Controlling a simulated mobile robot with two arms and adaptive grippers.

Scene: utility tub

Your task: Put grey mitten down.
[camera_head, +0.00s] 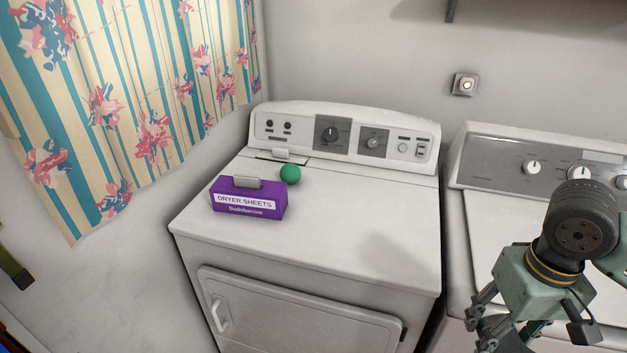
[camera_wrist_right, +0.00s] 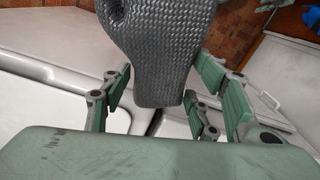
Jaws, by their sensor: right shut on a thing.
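The grey mitten (camera_wrist_right: 165,50), with a woven, dimpled surface, shows in the right wrist view between the green finger pads of my right gripper (camera_wrist_right: 168,88). The gripper is shut on it, and the mitten's upper part runs out of the top of that picture. In the head view my right gripper (camera_head: 497,325) is at the lower right, in front of the right-hand machine. My left gripper is not in view.
A white dryer (camera_head: 350,215) stands in the middle. On its left top are a purple dryer sheets box (camera_head: 248,200) and a green ball (camera_head: 290,174); its right top is clear. A second machine (camera_head: 495,220) stands to the right. A striped curtain (camera_head: 130,100) hangs at left.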

